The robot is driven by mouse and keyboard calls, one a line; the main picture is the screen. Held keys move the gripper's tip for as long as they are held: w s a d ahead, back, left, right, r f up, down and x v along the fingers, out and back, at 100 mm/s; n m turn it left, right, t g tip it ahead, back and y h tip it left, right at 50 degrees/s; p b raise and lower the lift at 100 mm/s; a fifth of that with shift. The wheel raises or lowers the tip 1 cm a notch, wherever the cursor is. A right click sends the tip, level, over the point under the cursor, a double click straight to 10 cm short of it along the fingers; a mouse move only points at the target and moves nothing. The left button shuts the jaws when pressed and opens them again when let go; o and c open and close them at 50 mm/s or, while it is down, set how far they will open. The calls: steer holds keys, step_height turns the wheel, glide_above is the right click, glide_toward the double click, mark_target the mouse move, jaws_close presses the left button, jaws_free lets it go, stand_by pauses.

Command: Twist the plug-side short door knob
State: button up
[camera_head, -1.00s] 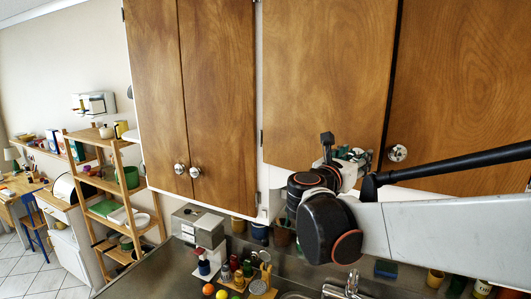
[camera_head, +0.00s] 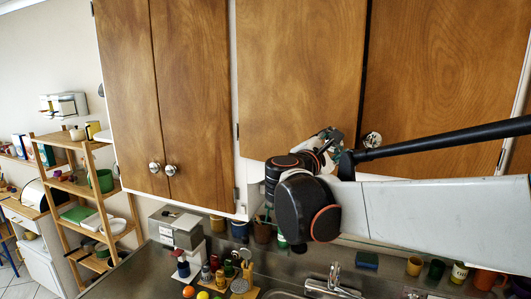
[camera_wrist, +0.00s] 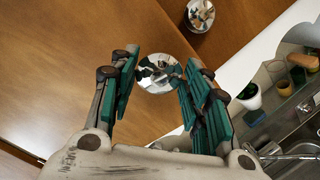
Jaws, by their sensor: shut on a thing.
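A round shiny metal door knob (camera_wrist: 158,73) sits on a brown wooden cupboard door in the wrist view. My gripper (camera_wrist: 161,66) has its green-padded fingers on either side of this knob and is shut on it. In the head view my gripper (camera_head: 326,140) is at the lower right of the middle door (camera_head: 300,70), hiding that knob. A second, similar knob (camera_wrist: 199,15) shows on the neighbouring door, free of the gripper; it also shows in the head view (camera_head: 372,139). The doors look closed, with a dark gap between them.
Two more knobs (camera_head: 162,168) are on the left cupboard doors. Below are a steel counter with a tap (camera_head: 335,280), cups, bottles and fruit. A wooden shelf rack (camera_head: 80,190) stands at the left. My arm crosses the right side.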

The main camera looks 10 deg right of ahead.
steer(key=m, duration=0.2)
steer(key=m+b, duration=0.1)
steer(key=shift+s+a+m, duration=0.3)
steer(key=shift+s, duration=0.1)
steer(key=m, duration=0.3)
steer(key=shift+f+m+b, duration=0.1)
steer(key=shift+m+b, duration=0.2)
steer(key=shift+b, duration=0.05)
steer(key=m+b, duration=0.1)
steer(key=m, duration=0.5)
steer(key=shift+f, duration=0.15)
steer(key=m, duration=0.3)
steer(key=m+b, duration=0.1)
steer(key=m, duration=0.3)
steer(key=shift+a+f+m, duration=0.15)
steer(key=shift+m, duration=0.15)
steer(key=m, duration=0.4)
steer(key=shift+b, duration=0.4)
steer(key=shift+m, duration=1.4)
steer(key=shift+w, duration=0.15)
